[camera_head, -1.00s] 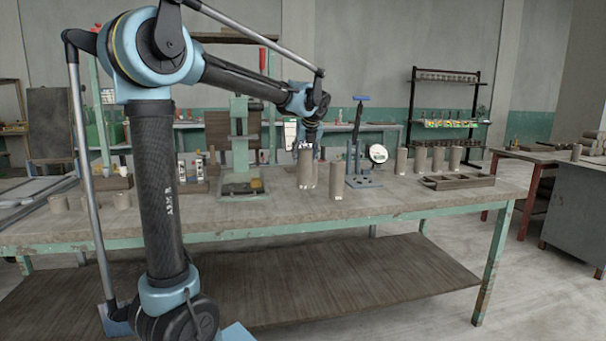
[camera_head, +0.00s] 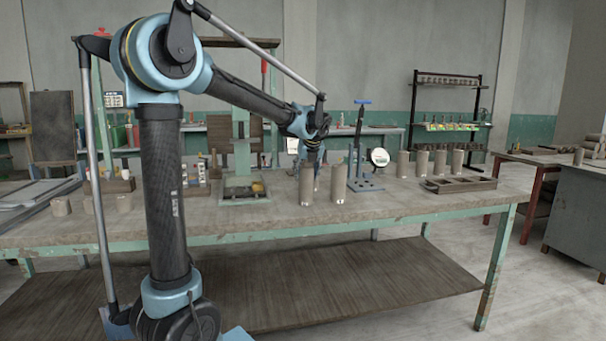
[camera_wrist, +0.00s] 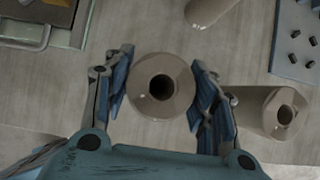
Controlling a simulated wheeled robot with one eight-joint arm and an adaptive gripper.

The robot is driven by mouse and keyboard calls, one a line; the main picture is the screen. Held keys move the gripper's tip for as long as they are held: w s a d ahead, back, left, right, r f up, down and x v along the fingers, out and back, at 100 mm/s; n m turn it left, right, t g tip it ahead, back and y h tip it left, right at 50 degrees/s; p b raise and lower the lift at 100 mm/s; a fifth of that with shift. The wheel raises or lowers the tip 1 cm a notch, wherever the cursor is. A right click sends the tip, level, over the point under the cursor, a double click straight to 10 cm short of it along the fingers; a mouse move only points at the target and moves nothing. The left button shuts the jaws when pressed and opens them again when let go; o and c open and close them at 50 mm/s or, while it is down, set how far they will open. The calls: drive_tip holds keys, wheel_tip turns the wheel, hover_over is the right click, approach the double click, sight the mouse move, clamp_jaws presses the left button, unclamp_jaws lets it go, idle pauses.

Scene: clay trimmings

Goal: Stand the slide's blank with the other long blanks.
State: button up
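A brown clay cylinder (camera_wrist: 178,105) with a round hole in its top stands upright between the fingers of my gripper (camera_wrist: 162,92) in the wrist view. The fingers lie close on both sides; whether they press on it is not clear. In the head view this blank (camera_head: 306,188) is below my gripper (camera_head: 315,152), left of a similar upright blank (camera_head: 338,186), which also shows in the wrist view (camera_wrist: 252,108). Another cylinder (camera_wrist: 208,10) shows farther back in the wrist view. Several long blanks (camera_head: 421,164) stand in a row at the right of the bench.
A green press-like device (camera_head: 241,158) stands to the left. A low divided tray (camera_head: 459,186) lies before the row. The bench front is clear.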

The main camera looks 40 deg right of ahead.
drive_tip(key=shift+o, duration=0.9)
drive_tip(key=v, duration=1.2)
drive_tip(key=w+a+f+n+y, duration=0.1)
drive_tip(key=w+a+f+n, duration=0.4)
drive_tip(key=a, duration=0.6)
drive_tip(key=w+a+f+n+g+y, duration=0.15)
drive_tip(key=w+a+n, duration=0.25)
drive_tip(key=a+n, duration=0.5)
drive_tip(key=w+a+f+n+y, duration=0.1)
drive_tip(key=w+a+f+n, duration=0.35)
drive_tip(key=a, duration=0.85)
drive_tip(key=s+a+f+n, duration=0.35)
drive_tip(key=a+n, duration=0.25)
drive_tip(key=a, duration=0.2)
drive_tip(key=s+a+f+n, duration=0.2)
drive_tip(key=a+f+n, duration=0.35)
drive_tip(key=a, duration=0.25)
drive_tip(key=s+a+f+n+g, duration=0.2)
drive_tip(key=s+a+f+n, duration=0.6)
drive_tip(key=f+n, duration=0.3)
drive_tip(key=shift+s+a+n, duration=0.15)
drive_tip(key=shift+s+n, duration=0.3)
drive_tip(key=shift+n, duration=0.35)
